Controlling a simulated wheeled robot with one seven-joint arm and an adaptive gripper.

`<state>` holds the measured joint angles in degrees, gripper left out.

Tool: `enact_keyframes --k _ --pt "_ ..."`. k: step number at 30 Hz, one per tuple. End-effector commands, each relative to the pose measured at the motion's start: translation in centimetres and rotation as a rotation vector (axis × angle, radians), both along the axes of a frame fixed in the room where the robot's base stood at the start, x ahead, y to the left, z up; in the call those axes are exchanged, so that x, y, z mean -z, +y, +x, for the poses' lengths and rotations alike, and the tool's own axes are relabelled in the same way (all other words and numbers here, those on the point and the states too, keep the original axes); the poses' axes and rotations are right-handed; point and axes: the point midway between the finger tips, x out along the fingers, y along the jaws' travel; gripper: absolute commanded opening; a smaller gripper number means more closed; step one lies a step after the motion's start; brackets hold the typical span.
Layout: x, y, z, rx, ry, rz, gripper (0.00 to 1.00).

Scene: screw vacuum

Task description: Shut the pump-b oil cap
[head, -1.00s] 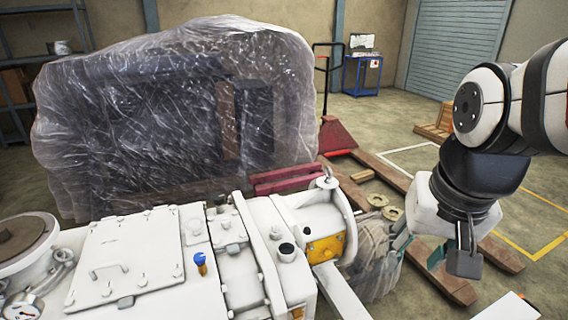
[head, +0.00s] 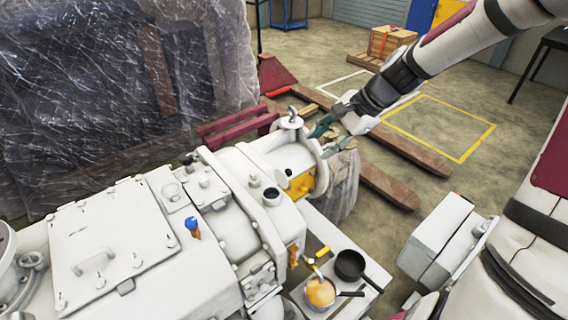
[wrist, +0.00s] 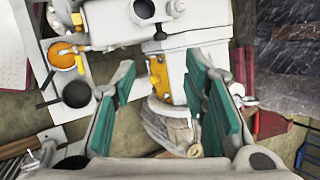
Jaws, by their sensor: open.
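The white pump (head: 236,222) fills the lower left of the head view. A short port with a dark round top (head: 271,193) stands on it; it also shows at the top of the wrist view (wrist: 144,9). I cannot tell whether this is the oil cap, or whether it is open or shut. My gripper (head: 332,138) is beside the pump's far end, behind the yellow plate (head: 302,184). In the wrist view its two green-padded fingers (wrist: 160,85) are wide apart, with the pump end beyond them and nothing held.
A stand (head: 375,273) beside the pump holds a dark pan (head: 350,265) and a pan of amber liquid (head: 320,292). A plastic-wrapped load (head: 110,90) stands behind.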

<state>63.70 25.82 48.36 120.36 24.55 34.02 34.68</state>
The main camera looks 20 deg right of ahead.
Motion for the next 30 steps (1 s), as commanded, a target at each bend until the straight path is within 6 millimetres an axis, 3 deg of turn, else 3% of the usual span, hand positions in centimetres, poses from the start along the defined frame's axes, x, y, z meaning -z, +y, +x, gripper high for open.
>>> enact_keyframes --k 5,21,30 --pt "1.5 0.8 0.6 -0.001 0.001 0.004 0.40" --pt "9.7 5.3 3.8 -0.003 0.002 0.002 0.40" --pt "11.4 6.2 4.5 -0.002 0.001 0.000 0.40"
